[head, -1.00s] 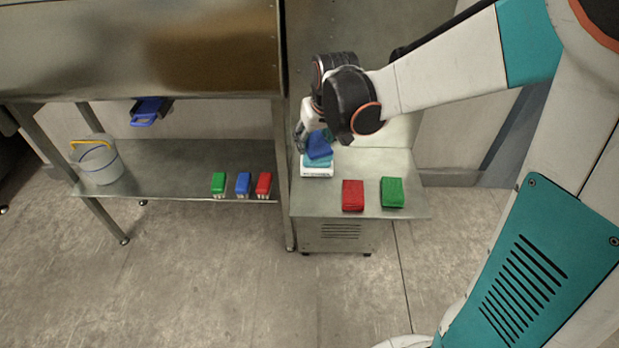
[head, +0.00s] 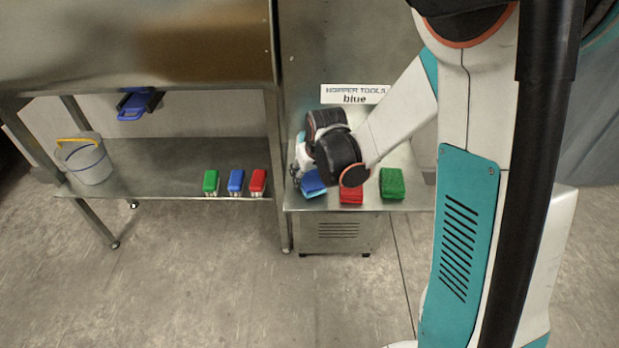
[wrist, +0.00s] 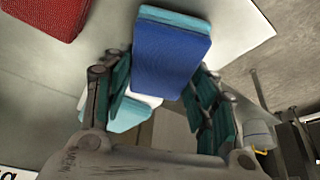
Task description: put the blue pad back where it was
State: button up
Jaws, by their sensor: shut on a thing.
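The blue pad (head: 313,184) is a block with a blue face and a light teal layer. It is at the front left of the metal bench (head: 322,207), left of the red pad (head: 351,194). My gripper (head: 297,176) is shut on it; the wrist view shows the blue pad (wrist: 172,52) between the teal-lined fingers. I cannot tell whether the pad touches the bench. A pale teal and white thing (wrist: 130,113) shows partly behind the left fingers in the wrist view.
A green pad (head: 392,184) lies right of the red one. A sign reading "HOPPER TOOLS blue" (head: 355,94) is at the back. A lower shelf (head: 150,178) at left holds green, blue and red brushes (head: 236,181) and a bucket (head: 85,160). A blue-handled tool (head: 134,106) hangs above.

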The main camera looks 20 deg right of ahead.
jog(key=shift+f, duration=0.3)
jog(key=o, duration=1)
jog(key=shift+o, duration=0.2)
jog(key=shift+r, duration=0.1)
jog(key=p+v, duration=0.5)
jog(key=v, duration=0.8)
jog(key=s+r+t, duration=0.1)
jog(key=s+r, duration=0.4)
jog(key=s, duration=0.4)
jog(key=s+r+t, duration=0.1)
jog(key=s+r, duration=0.4)
jog(key=s, duration=0.4)
jog(key=shift+s+r+m+t, duration=0.15)
jog(key=shift+r+m+t, duration=0.15)
jog(key=shift+r+m, duration=0.1)
